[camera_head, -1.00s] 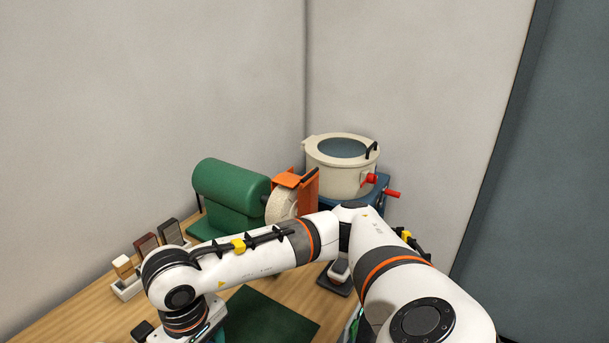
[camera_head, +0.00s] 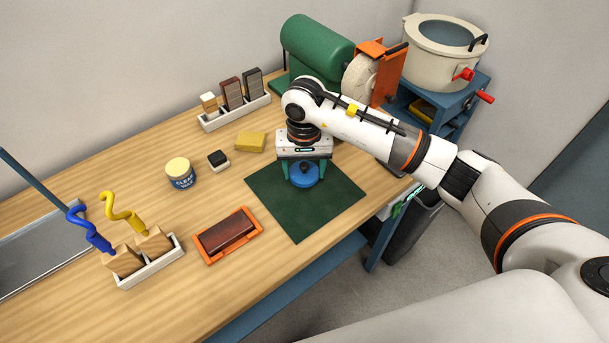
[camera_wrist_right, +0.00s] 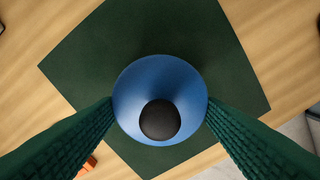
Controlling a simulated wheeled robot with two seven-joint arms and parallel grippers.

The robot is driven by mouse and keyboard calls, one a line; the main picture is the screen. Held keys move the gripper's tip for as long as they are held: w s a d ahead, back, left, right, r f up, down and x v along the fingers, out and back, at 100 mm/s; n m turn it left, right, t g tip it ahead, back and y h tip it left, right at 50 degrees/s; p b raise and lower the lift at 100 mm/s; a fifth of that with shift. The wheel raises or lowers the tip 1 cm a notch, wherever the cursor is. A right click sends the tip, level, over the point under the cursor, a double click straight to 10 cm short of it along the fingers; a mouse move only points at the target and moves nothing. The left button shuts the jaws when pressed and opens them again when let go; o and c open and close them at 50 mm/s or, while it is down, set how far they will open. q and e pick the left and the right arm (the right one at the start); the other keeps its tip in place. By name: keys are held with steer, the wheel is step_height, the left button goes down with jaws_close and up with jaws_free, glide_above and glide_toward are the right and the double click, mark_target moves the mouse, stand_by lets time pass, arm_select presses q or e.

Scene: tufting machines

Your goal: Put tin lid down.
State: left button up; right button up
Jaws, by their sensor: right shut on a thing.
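The tin lid is a round blue disc (camera_head: 305,176) with a dark round knob, seen from above in the right wrist view (camera_wrist_right: 160,82). My right gripper (camera_head: 304,172) points down over the dark green mat (camera_head: 328,212) and is shut on the lid, one green finger at each side of its rim. The lid is over the mat; I cannot tell whether it touches it. A blue tin (camera_head: 181,176) with a pale cream top and lettering stands left of the mat. My left gripper is not in view.
A yellow block (camera_head: 251,142) and a small black-topped block (camera_head: 218,161) lie left of the mat. An orange tray (camera_head: 229,237) holds a dark red block. A green machine (camera_head: 318,50) with a wheel stands behind. Bare wood lies between these.

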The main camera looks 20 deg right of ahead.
mark_target(304, 174)
step_height(304, 174, down, 4)
steer(key=shift+a+r+p, duration=0.1)
steer(key=shift+r+p, duration=0.05)
steer(key=shift+p, duration=0.4)
steer(key=shift+f, duration=0.3)
steer(key=o, duration=0.5)
steer(key=shift+f+b, duration=0.1)
steer(key=shift+b, duration=0.2)
steer(key=o, duration=0.5)
steer(key=shift+c, duration=0.2)
